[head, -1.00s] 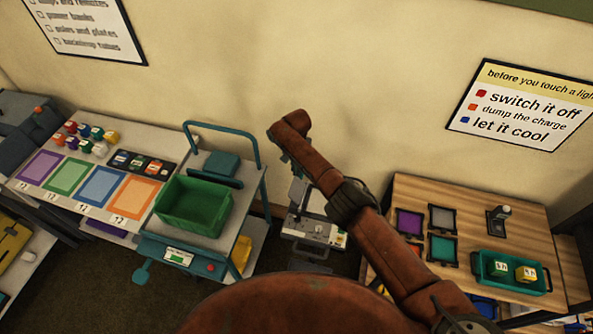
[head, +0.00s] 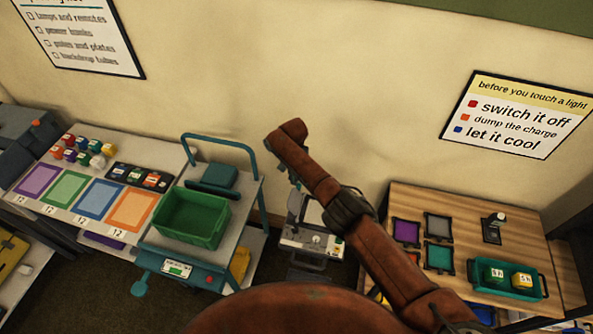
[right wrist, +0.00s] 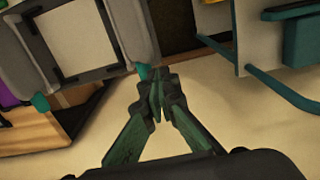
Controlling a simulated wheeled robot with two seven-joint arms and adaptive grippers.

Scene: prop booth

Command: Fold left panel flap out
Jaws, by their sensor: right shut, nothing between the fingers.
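A light panel with a pale square face (right wrist: 85,35) and grey flaps shows in the right wrist view, upside down compared with the head view. Its left flap (right wrist: 130,35) is the grey strip on the right there, with a teal tab (right wrist: 143,72) at its end. My right gripper (right wrist: 157,97) is shut and empty, its fingertips close to that tab; I cannot tell if they touch. In the head view the panel (head: 313,214) stands behind my right arm, which hides part of it and most of the gripper. My left gripper is in neither view.
A cart with a teal handle (head: 222,141) and green bin (head: 192,218) stands left of the panel. A wooden table (head: 460,208) with a teal tray (head: 503,293) and small coloured frames is on the right. A wall rises behind.

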